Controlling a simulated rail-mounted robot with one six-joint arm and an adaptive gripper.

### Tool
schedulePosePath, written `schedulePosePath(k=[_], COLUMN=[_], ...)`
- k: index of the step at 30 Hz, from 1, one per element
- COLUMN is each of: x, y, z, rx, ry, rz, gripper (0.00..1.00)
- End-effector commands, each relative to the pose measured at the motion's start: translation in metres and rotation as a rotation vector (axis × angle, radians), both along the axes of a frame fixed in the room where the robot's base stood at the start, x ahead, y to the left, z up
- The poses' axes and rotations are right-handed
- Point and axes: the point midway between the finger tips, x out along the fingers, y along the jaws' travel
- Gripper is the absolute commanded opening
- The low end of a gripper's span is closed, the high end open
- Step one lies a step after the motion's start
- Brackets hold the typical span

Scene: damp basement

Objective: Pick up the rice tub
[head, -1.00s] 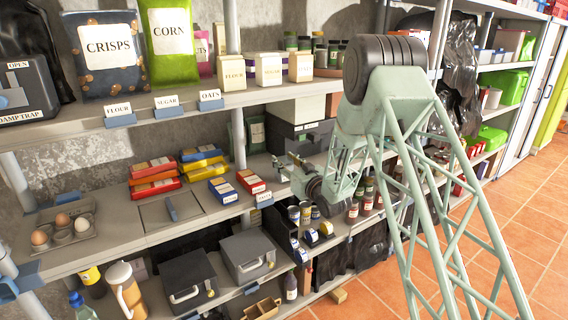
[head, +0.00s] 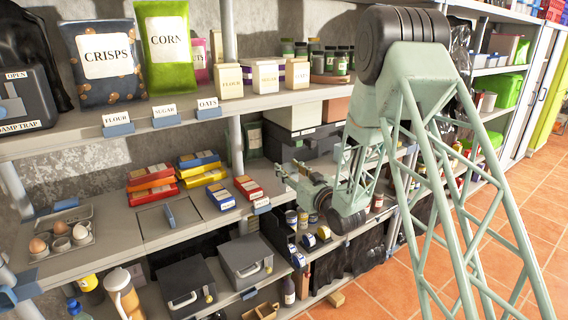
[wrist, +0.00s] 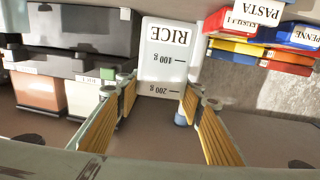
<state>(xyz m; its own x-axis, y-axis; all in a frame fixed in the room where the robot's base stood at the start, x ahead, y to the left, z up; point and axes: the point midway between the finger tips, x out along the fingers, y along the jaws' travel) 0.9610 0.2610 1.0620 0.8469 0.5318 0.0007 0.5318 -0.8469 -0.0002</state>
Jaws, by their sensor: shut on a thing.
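The rice tub (wrist: 165,55) is a white tub with an upside-down RICE label and gram marks in the wrist view. It sits between the fingertips of my gripper (wrist: 160,92), which is shut on it. The padded fingers show on both sides of its lower part in the picture. In the head view my gripper (head: 290,172) is over the right part of the middle shelf, and I cannot make out the tub there.
Red, yellow and blue boxes (head: 203,168) stand on the middle shelf (head: 160,232), left of my gripper. Dark bins (head: 290,145) are behind it. In the wrist view, dark and pale containers (wrist: 35,92) are at the left. The upper shelf (head: 60,140) runs above.

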Motion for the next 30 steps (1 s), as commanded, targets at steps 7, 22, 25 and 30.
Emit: schedulePosePath(k=[7,22,25,30], x=[-0.038,-0.062,-0.062,-0.061], y=[-0.014,-0.022,-0.022,-0.022], z=[0.004,0.006,0.006,0.006], rx=[0.000,-0.001,-0.001,-0.001], ry=[0.001,-0.001,-0.001,-0.001], rz=[-0.001,0.000,0.000,0.000], gripper=[0.24,0.24,0.24,0.24])
